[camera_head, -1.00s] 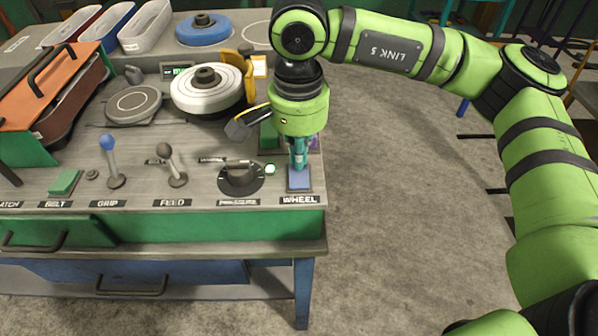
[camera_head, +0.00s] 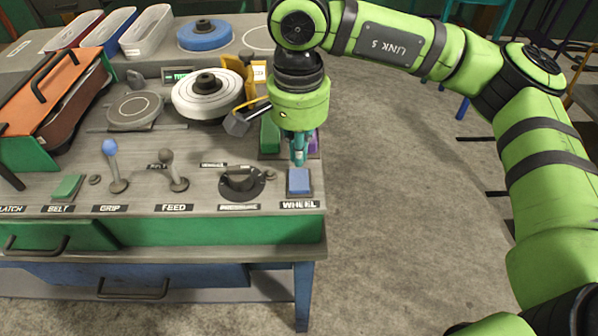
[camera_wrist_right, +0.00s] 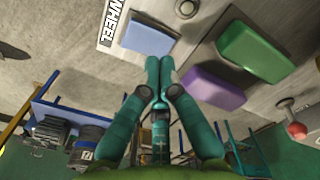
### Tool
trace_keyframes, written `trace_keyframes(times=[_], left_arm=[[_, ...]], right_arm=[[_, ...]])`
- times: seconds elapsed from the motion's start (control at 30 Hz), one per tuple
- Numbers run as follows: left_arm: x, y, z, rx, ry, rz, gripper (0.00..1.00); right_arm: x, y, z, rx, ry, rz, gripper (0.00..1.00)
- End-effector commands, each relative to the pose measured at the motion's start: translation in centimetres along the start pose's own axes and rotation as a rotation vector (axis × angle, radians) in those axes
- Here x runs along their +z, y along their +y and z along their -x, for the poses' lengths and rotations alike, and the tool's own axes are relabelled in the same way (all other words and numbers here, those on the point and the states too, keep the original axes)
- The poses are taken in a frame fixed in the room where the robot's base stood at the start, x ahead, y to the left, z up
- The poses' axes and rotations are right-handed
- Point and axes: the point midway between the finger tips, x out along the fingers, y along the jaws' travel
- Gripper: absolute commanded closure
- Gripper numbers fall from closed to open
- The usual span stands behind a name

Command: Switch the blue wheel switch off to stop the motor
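The blue wheel switch (camera_head: 299,181) is a flat rocker at the front right corner of the bench, above the WHEEL label (camera_head: 299,204). It also shows in the wrist view (camera_wrist_right: 148,38). My right gripper (camera_head: 299,161) points down just above and behind the switch. Its teal fingers are together with nothing between them, and in the wrist view their tips (camera_wrist_right: 160,62) lie close to the switch's edge; a small gap seems to separate them. The small round lamp (camera_wrist_right: 187,8) beside the switch looks unlit. The white grinding wheel (camera_head: 207,92) sits behind. My left gripper is out of view.
A green block (camera_wrist_right: 255,52) and a purple block (camera_wrist_right: 212,88) stand close behind the switch. A black rotary knob (camera_head: 240,182) and two levers, FEED (camera_head: 172,168) and GRIP (camera_head: 113,165), stand to the left. Floor right of the bench is open.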

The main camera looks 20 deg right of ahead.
Motion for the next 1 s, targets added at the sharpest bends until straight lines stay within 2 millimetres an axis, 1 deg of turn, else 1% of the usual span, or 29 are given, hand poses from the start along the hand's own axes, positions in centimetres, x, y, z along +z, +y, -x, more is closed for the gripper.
trace_keyframes(times=[0.03, 0.47, 1.0], left_arm=[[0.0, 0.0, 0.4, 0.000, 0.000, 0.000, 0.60], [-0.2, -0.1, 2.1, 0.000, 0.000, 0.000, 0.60], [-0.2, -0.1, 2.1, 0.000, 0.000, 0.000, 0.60]], right_arm=[[0.0, 0.0, 0.7, 0.000, 0.000, 0.000, 1.00], [0.0, 0.0, 4.0, -0.001, 0.001, -0.001, 1.00], [0.0, 0.0, 4.1, 0.000, 0.000, -0.001, 1.00]])
